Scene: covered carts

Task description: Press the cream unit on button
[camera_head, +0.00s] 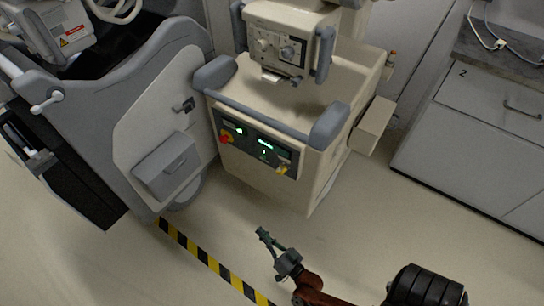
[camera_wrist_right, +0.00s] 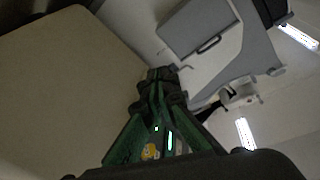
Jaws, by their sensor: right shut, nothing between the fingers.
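The cream unit (camera_head: 255,187) stands in the upper middle of the head view. Its dark front panel (camera_head: 258,148) has lit green displays, a red knob on yellow (camera_head: 225,137) at the left and a yellow control (camera_head: 283,170) at the lower right. Which part is the on button I cannot tell. My right gripper (camera_head: 263,235) is shut and empty, apart from the panel, below it in the picture. In the right wrist view its green fingers (camera_wrist_right: 160,76) meet at the tips. Green lights and a yellow part (camera_wrist_right: 150,152) show between the finger links. My left gripper is not in view.
A grey machine (camera_head: 165,125) with a box (camera_head: 166,165) on its side stands left of the cream unit. Grey drawers (camera_head: 480,125) with a worktop are at the right. Yellow-black tape (camera_head: 212,262) crosses the floor. The floor before the cream unit is clear apart from my arm.

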